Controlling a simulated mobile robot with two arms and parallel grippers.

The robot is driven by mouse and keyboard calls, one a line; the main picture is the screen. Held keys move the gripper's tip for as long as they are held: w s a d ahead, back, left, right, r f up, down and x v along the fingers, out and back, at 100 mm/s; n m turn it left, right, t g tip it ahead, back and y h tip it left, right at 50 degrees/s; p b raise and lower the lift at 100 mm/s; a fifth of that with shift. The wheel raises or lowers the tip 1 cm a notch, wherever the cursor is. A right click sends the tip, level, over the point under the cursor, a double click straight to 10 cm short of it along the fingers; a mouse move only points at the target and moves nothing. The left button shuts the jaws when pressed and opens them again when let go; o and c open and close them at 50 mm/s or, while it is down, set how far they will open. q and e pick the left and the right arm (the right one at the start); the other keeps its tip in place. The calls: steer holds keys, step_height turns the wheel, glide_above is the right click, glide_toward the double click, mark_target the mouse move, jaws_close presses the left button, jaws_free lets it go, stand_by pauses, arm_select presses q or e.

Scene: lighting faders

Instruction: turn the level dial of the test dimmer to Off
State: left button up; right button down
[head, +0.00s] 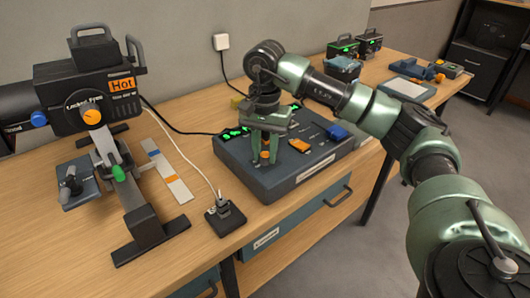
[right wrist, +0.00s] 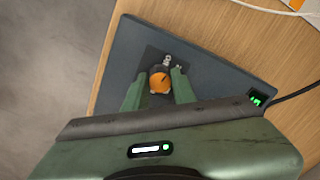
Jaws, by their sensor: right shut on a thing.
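The test dimmer is a dark grey-blue box (head: 250,178) on the wooden bench; its top also shows in the right wrist view (right wrist: 122,78). Its level dial, a round orange knob (right wrist: 160,83), sits on a darker patch with small pale marks near its top. A dark pointer line crosses the knob, but the marks are too small to read. My right gripper (head: 265,157) points down over the box's near left part, shut on the dial, with its green fingers (right wrist: 158,92) either side. In the head view the fingers partly hide the dial. My left gripper is not in view.
An orange piece (head: 299,145) and a blue piece (head: 338,131) lie on the box's top. A stage lamp marked Hot (head: 90,100) stands at left. A small black socket block (head: 225,217) with a white cable sits near the bench's front. More equipment stands at the back right.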

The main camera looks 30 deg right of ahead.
mark_target(265, 154)
steer(key=shift+w+d+r+n, duration=0.1)
steer(key=shift+r+n, duration=0.15)
steer(key=shift+n, duration=0.85)
steer(key=c, duration=1.4)
jaws_free()
steer(key=shift+o, duration=1.2)
steer(key=shift+f, duration=0.1)
step_height(265, 154, up, 8)
steer(key=shift+f, duration=0.1)
